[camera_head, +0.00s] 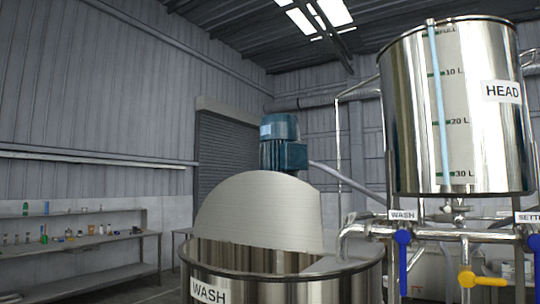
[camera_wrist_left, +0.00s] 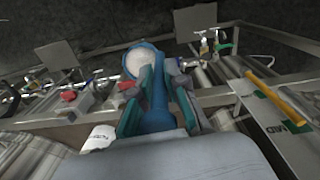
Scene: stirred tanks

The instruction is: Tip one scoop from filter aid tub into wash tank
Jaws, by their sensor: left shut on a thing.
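The wash tank (camera_head: 285,285) is a steel vessel at the lower middle of the head view, labelled WASH. Its mouth is open at the front, and a half-round steel lid (camera_head: 262,212) stands raised behind it. White powder (camera_wrist_left: 139,63) lies in the scoop's round bowl. My grippers do not show in the head view. I cannot make out the filter aid tub for certain.
The HEAD tank (camera_head: 460,110) stands high at the right, above a pipe with blue (camera_head: 403,262) and yellow (camera_head: 482,280) valve handles. A blue motor (camera_head: 283,145) rises behind the lid. Shelves (camera_head: 85,240) with small items line the left wall. Bench clutter surrounds the scoop in the wrist view.

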